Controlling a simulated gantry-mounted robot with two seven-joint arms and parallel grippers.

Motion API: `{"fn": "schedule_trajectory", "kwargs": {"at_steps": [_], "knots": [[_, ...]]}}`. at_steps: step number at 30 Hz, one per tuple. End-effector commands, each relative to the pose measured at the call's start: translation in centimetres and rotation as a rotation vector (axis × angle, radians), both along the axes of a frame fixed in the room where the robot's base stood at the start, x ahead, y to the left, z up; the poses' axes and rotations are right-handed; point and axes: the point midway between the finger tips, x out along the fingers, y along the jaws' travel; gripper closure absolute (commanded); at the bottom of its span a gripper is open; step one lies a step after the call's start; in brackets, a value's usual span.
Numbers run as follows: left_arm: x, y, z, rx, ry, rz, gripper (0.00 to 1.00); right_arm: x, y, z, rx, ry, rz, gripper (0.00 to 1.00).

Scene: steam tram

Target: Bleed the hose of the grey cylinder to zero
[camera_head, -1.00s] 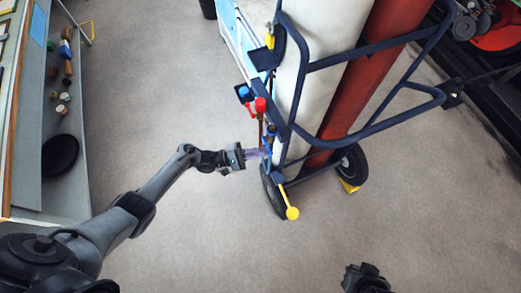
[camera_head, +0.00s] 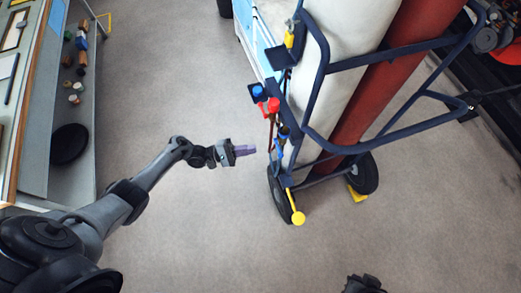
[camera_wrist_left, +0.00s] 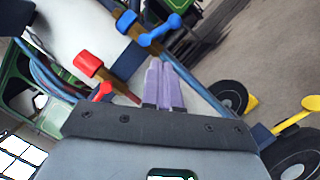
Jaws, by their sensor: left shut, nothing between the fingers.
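The grey cylinder (camera_head: 323,65), pale grey-white, leans in a dark blue trolley beside a red cylinder (camera_head: 383,90). At the trolley's left side are a blue fitting (camera_head: 258,91) and a red fitting (camera_head: 272,104). A blue valve handle (camera_head: 282,132) sits below them. The left wrist view shows the blue handle (camera_wrist_left: 157,33) and a red handle (camera_wrist_left: 102,92) closer up. My left gripper (camera_head: 246,150) is shut and empty, a little left of the fittings and apart from them. My right gripper (camera_head: 364,284) is partly cut off at the bottom edge; its fingers are unclear.
The trolley (camera_head: 388,48) has wheels and a yellow round-ended lever (camera_head: 297,217) low at its front. A bench (camera_head: 30,120) with small parts on a shelf stands on the left. Open floor lies between bench and trolley. Dark machinery stands at the upper right.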

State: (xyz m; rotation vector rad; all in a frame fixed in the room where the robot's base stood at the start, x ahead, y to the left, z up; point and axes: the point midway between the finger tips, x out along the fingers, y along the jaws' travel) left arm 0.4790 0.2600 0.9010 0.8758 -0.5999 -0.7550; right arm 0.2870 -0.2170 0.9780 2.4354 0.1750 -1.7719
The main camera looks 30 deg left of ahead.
Motion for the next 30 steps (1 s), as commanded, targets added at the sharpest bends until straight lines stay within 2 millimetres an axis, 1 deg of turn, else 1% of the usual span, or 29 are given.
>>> {"fn": "schedule_trajectory", "kwargs": {"at_steps": [1, 6, 12, 17, 30], "knots": [[-0.6, 0.8, -0.3, 0.003, 0.001, 0.001, 1.0, 0.0, 0.0, -0.2, 0.001, -0.001, -0.001, 1.0], [-2.1, 3.0, -0.5, 0.002, -0.001, 0.001, 1.0, 0.0, 0.0, -0.6, 0.001, -0.001, -0.002, 1.0], [-3.2, 4.3, -0.7, 0.001, -0.001, 0.0, 1.0, 0.0, 0.0, -1.0, 0.001, -0.001, -0.003, 1.0], [-3.4, 4.6, -0.6, 0.0, -0.002, 0.0, 1.0, 0.0, 0.0, -1.0, 0.001, -0.001, -0.003, 1.0], [-3.5, 4.6, -0.8, 0.0, 0.002, 0.0, 1.0, 0.0, 0.0, -1.0, 0.001, 0.0, -0.002, 1.0]]}}
